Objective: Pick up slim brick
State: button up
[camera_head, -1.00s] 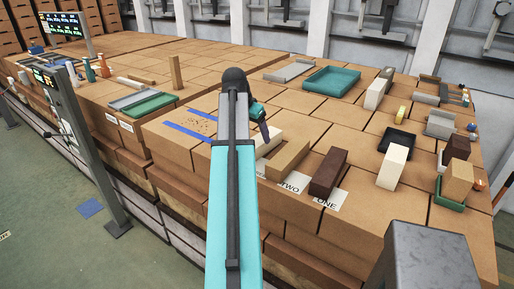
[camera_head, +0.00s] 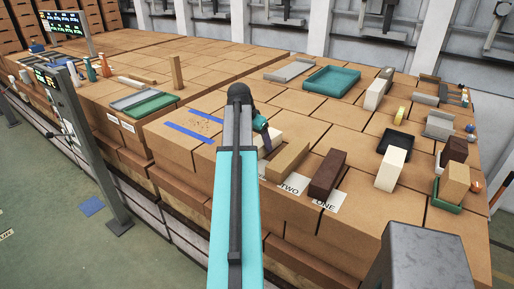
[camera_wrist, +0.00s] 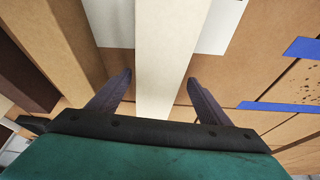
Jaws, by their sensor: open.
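A long, narrow cream brick (camera_wrist: 168,55) runs down the middle of the wrist view; it matches the pale brick (camera_head: 273,138) partly hidden by my arm in the head view. My gripper (camera_wrist: 160,78) is open, with one dark finger on each side of this brick and gaps between. In the head view, my gripper (camera_head: 265,143) is low over the row of bricks. Whether the fingers reach down beside the brick or stay above it is hard to tell.
A tan brick (camera_head: 287,160) and a dark brown brick (camera_head: 327,174) lie alongside on labelled white cards. Another cream brick (camera_head: 391,169) and a black tray (camera_head: 396,141) are farther right. Blue tape (camera_head: 189,133) marks the surface left of my arm.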

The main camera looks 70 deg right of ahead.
jog(key=shift+d+f, duration=0.1)
jog(key=shift+f, duration=0.15)
dwell(0.4)
jog(key=c, duration=1.6)
